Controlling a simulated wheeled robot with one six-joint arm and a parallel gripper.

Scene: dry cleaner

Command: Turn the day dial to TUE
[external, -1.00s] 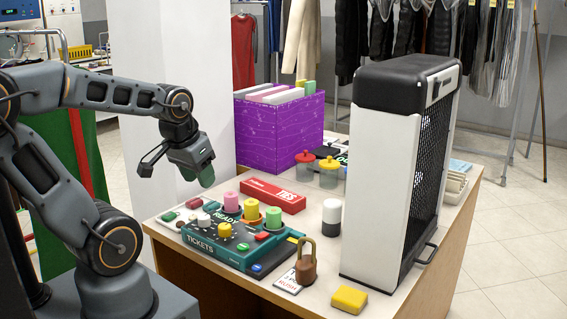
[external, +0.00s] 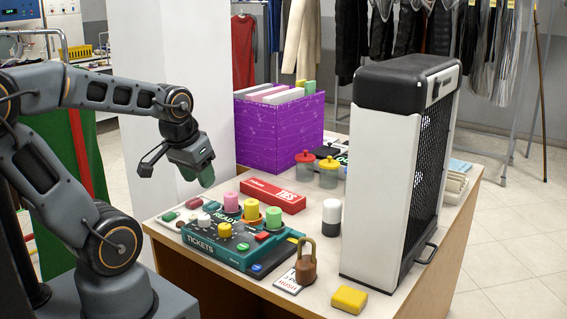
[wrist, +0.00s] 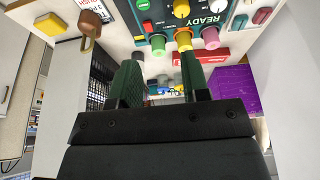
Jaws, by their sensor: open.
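The dark green control unit (external: 212,254), marked TICKETS and READY, sits on the counter. A yellow knob (external: 225,230) stands on its front part and also shows at the top of the wrist view (wrist: 181,8). Small marks lie around it, but I cannot read the day names or tell where it points. My gripper (external: 205,176) is open and empty, above and behind the unit, apart from it. Its green fingers show spread in the wrist view (wrist: 163,78).
Pink, yellow and green cylinders (external: 273,218) stand along the unit's back. A padlock (external: 306,262), a yellow block (external: 349,299) and a tall white-and-black appliance (external: 380,190) are to the right. A red box (external: 273,195) and purple bin (external: 270,140) lie behind.

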